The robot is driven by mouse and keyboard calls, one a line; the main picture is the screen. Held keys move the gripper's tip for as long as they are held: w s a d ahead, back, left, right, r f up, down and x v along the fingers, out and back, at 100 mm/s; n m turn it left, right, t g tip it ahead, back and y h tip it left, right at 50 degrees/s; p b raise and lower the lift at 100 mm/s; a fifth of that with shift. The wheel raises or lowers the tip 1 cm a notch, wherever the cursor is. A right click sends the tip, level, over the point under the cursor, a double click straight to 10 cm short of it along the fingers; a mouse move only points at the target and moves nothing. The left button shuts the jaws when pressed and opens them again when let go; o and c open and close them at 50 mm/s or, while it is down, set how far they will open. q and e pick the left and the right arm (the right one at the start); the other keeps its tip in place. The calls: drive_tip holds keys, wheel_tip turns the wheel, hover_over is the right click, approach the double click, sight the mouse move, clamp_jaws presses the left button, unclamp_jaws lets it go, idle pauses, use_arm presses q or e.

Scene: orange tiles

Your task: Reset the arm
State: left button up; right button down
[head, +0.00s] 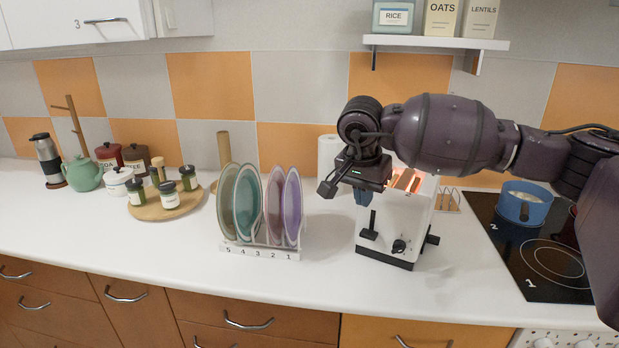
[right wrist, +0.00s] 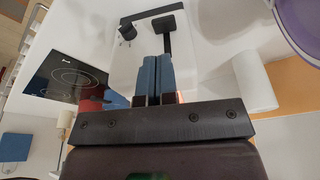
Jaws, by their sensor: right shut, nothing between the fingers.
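My right arm reaches in from the right in the head view. My right gripper (head: 362,197) is shut and empty, with its blue fingers pointing down at the front left of the white toaster (head: 385,232). In the right wrist view the shut blue fingers (right wrist: 153,78) lie together over the toaster's face, close to its black lever (right wrist: 168,23) and knob (right wrist: 127,32). Whether they touch the toaster I cannot tell. Toast (head: 406,180) shows in the glowing slots, partly hidden by my gripper and arm. My left gripper is not in view.
A plate rack (head: 262,252) with several plates stands left of the toaster. A stove (head: 540,262) with a blue pot (head: 525,206) lies to the right. The counter front is clear.

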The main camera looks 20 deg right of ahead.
drive_tip(key=s+a+f+m+y, duration=0.4)
drive_tip(key=a+m+y, duration=0.1)
drive_tip(key=a+y, duration=0.25)
drive_tip(key=s+a+f+m+y, duration=0.4)
drive_tip(key=a+f+m+y, duration=0.15)
drive_tip(key=a, duration=0.35)
drive_tip(key=s+a+f+m+y, duration=0.4)
drive_tip(key=a+m+y, duration=0.2)
drive_tip(key=a+y, duration=0.2)
drive_tip(key=s+d+f+m+t+h, duration=0.1)
drive_tip(key=d+f+m+t+h, duration=0.6)
drive_tip(key=m, duration=0.8)
drive_tip(key=s+d+f+m+t+h, duration=0.1)
drive_tip(key=d+f+m+t+h, duration=0.35)
drive_tip(key=m+t, duration=0.75)
drive_tip(key=s+d+f+m+g+h, duration=0.3)
drive_tip(key=s+f+m, duration=0.3)
drive_tip(key=m, duration=0.2)
drive_tip(key=s+d+f+m+g+h, duration=0.4)
drive_tip(key=s+f+m+g, duration=0.2)
drive_tip(key=s+f+m, duration=0.1)
drive_tip(key=shift+s+d+m, duration=0.2)
drive_tip(key=shift+m, duration=0.35)
